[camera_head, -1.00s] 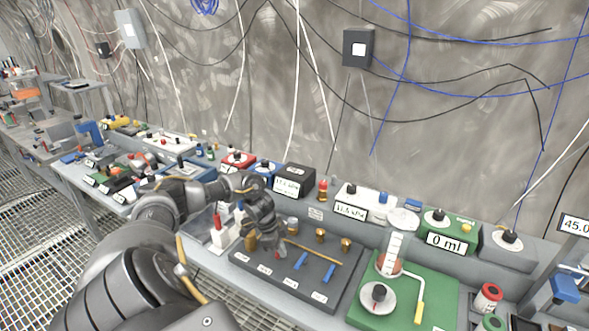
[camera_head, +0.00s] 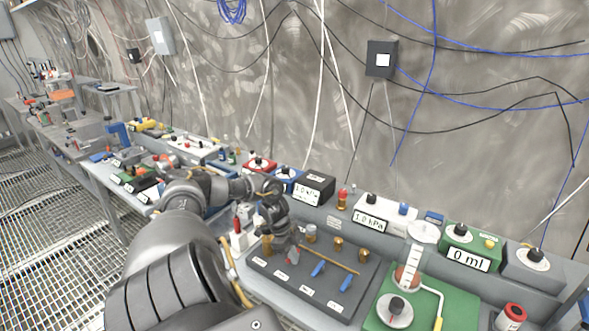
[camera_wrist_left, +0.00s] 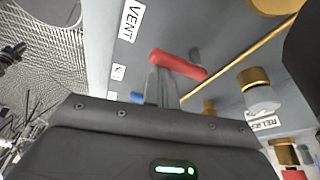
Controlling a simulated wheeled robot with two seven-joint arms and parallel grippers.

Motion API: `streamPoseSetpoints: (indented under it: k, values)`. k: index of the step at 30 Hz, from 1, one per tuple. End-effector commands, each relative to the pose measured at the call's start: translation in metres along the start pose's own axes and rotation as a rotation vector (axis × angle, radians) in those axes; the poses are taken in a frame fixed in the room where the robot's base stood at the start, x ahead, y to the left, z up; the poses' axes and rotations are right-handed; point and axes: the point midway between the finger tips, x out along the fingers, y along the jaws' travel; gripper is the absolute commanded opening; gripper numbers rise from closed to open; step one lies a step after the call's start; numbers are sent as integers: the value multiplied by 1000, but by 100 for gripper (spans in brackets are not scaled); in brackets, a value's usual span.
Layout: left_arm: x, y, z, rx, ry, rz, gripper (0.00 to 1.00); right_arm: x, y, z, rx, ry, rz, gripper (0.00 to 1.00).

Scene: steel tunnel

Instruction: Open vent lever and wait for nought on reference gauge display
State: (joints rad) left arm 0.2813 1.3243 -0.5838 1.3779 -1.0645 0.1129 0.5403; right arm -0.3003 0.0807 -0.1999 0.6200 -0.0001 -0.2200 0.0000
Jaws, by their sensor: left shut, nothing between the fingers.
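The vent lever's red handle (camera_wrist_left: 178,65) shows close up in the left wrist view, beside a label reading VENT (camera_wrist_left: 131,20). In the head view the red handle (camera_head: 293,256) is at the left of the dark valve panel (camera_head: 262,272). My left gripper (camera_head: 284,240) is shut and empty, right at the red handle; whether it touches is unclear. Two blue levers (camera_head: 318,268) sit to its right. A white box display (camera_head: 370,218) reads about 1.0 kPa, and a black box display (camera_head: 307,194) also shows a small kPa reading. My right gripper is not in view.
A green base (camera_head: 385,314) with a syringe-like column is further right. A green box (camera_head: 470,246) reads 0 ml. More instruments fill the bench to the left.

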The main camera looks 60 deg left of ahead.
Motion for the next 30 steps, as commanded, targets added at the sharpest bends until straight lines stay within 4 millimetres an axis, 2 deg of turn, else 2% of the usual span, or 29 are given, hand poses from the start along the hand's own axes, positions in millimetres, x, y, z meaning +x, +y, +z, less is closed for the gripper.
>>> streamPoseSetpoints:
  k: [12,16,20,21,24,30]
  values:
    - [-1,0,-1,-1,-2,-1,0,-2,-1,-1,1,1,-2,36]
    - [0,5,-13,0,0,1,0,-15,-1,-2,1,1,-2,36]
    - [4,13,-35,-1,2,1,0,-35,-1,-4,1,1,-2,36]
    - [4,13,-35,-1,0,-3,0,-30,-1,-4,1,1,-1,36]
    - [-17,10,-30,0,-5,-6,0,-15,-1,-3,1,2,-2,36]
    - [-57,9,-28,-5,-4,-5,0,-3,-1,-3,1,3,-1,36]
